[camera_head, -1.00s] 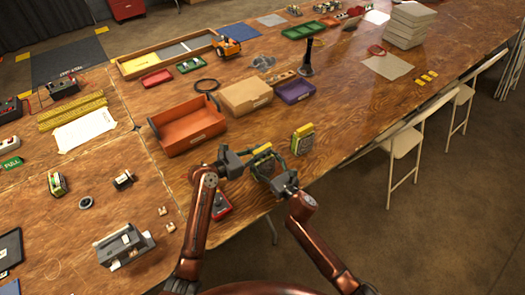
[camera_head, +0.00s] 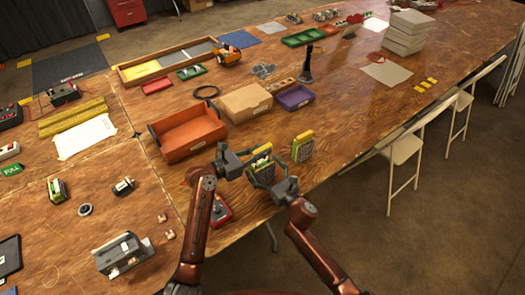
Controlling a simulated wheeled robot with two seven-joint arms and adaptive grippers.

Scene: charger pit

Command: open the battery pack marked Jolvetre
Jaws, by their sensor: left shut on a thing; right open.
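A green and grey battery pack with a yellow top (camera_head: 262,168) is between my two grippers near the table's front edge. Pale shapes show near its upper part, but I cannot tell whether its lid is open. My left gripper (camera_head: 247,163) is shut on this pack from the left. My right gripper (camera_head: 272,181) is open at its lower right side; the fingers partly hide the pack, and I cannot tell whether they touch it. A similar yellow-topped pack (camera_head: 302,147) stands upright to the right. No name on either pack is legible.
An orange open bin (camera_head: 188,146), a cardboard box (camera_head: 246,105) and a purple tray (camera_head: 295,98) lie behind the grippers. A red and grey device (camera_head: 221,211) sits by my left arm. Other small units (camera_head: 57,190) are at left. The table right of the second pack is clear.

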